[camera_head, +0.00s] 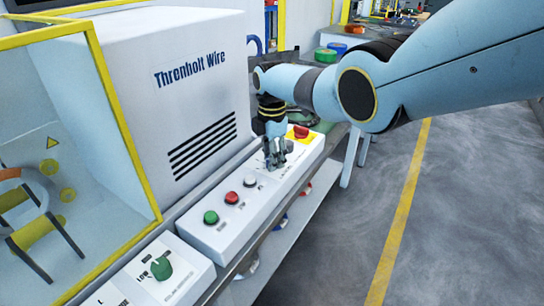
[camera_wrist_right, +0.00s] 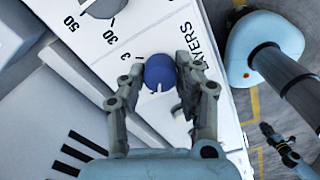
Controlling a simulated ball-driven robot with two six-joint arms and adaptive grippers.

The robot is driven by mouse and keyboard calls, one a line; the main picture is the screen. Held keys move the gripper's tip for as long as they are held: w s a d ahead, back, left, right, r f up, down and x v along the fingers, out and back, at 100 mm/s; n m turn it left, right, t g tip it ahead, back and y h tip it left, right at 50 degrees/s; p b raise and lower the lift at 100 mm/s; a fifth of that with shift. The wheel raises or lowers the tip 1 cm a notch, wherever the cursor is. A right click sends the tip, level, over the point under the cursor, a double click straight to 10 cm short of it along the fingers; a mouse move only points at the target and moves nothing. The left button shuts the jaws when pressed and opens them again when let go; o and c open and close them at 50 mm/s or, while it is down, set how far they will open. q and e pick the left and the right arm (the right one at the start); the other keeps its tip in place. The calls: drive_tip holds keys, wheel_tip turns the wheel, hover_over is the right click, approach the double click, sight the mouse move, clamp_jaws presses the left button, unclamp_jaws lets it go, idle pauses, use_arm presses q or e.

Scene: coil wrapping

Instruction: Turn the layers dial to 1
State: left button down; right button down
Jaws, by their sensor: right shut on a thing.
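The layers dial is a round blue knob (camera_wrist_right: 160,72) with a white pointer mark, on a white panel beside the printed word LAYERS in the right wrist view. The mark points toward the bottom of that view. My right gripper (camera_wrist_right: 161,78) is shut on the knob, one finger on each side. In the head view my right gripper (camera_head: 275,152) reaches down onto the far part of the white control panel (camera_head: 236,228) and hides the dial. What looks like my left gripper (camera_wrist_right: 280,145) shows small at the lower right of the wrist view; its jaws are unclear.
A red button on yellow (camera_head: 300,132) sits just beyond the gripper. A green dial (camera_head: 161,268) is nearer. The white machine housing (camera_head: 190,80) rises at left; open floor (camera_head: 450,220) lies right.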

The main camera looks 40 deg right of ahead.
drive_tip(key=shift+w+n, duration=0.1)
drive_tip(key=shift+n, duration=0.5)
drive_tip(key=c, duration=0.9)
unclamp_jaws()
drive_tip(key=shift+c, duration=0.2)
wheel_tip(320, 180, up, 12)
